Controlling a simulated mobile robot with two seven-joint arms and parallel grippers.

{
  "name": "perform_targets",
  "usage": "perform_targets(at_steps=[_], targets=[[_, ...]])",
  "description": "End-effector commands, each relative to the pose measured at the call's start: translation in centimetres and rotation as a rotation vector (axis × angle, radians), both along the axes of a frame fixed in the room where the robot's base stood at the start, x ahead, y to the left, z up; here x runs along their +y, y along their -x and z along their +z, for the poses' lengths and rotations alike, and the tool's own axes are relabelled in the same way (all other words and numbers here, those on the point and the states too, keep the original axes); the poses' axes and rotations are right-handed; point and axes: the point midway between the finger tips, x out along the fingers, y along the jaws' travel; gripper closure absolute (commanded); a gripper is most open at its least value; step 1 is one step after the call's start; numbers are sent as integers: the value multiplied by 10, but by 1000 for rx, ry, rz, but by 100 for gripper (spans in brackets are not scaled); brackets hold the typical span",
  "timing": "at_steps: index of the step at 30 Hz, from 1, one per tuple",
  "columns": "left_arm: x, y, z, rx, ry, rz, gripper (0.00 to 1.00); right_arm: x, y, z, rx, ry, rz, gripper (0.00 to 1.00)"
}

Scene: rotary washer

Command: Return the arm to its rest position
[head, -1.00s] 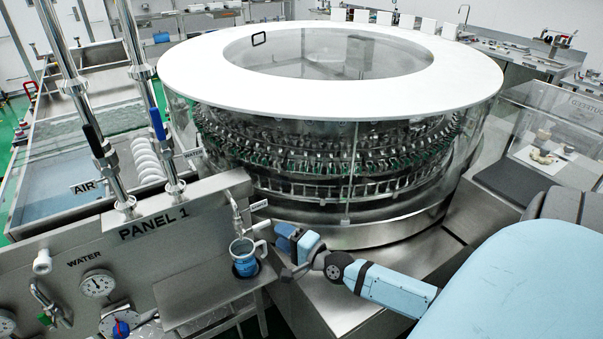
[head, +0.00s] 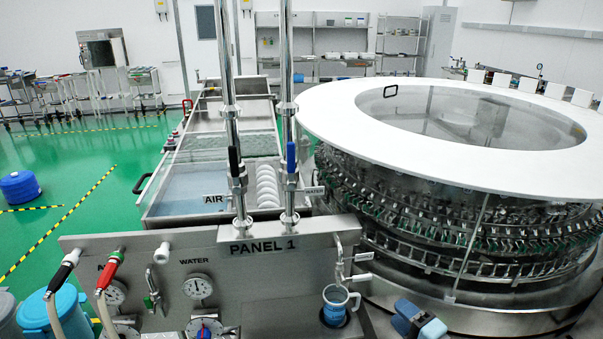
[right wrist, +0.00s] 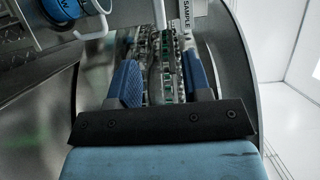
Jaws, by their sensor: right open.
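My right gripper (head: 418,318) is at the bottom edge of the head view, to the right of the blue mug (head: 334,315) and apart from it. In the right wrist view my right gripper (right wrist: 162,82) is open, its two blue fingers apart with nothing held between them. The mug stands upright under a tap beside Panel 1; its white handle is on its right side. Part of the mug (right wrist: 60,9) also shows at the top left of the right wrist view. The rest of my right arm is out of the head view. My left gripper is not in view.
The round washer with a white ring top (head: 375,130) fills the right side, close to my right gripper. The steel Panel 1 (head: 265,280) with gauges and upright pipes is left of the mug. Green floor (head: 110,170) is open at far left.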

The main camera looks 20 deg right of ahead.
Motion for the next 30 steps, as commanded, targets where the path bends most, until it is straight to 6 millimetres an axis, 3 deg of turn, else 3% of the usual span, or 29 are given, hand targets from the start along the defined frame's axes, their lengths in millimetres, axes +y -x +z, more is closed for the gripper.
perform_targets(at_steps=[5,8,15,18,23,30], targets=[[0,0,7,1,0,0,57,14,7,-5,17,79,21,55],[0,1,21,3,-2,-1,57,49,26,-17,53,296,80,55],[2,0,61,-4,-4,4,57,157,91,-51,121,1078,347,55],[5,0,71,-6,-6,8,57,186,110,-57,127,1327,448,55],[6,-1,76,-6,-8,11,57,206,124,-62,126,1534,538,55],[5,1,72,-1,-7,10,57,207,125,-64,123,1564,551,55]])
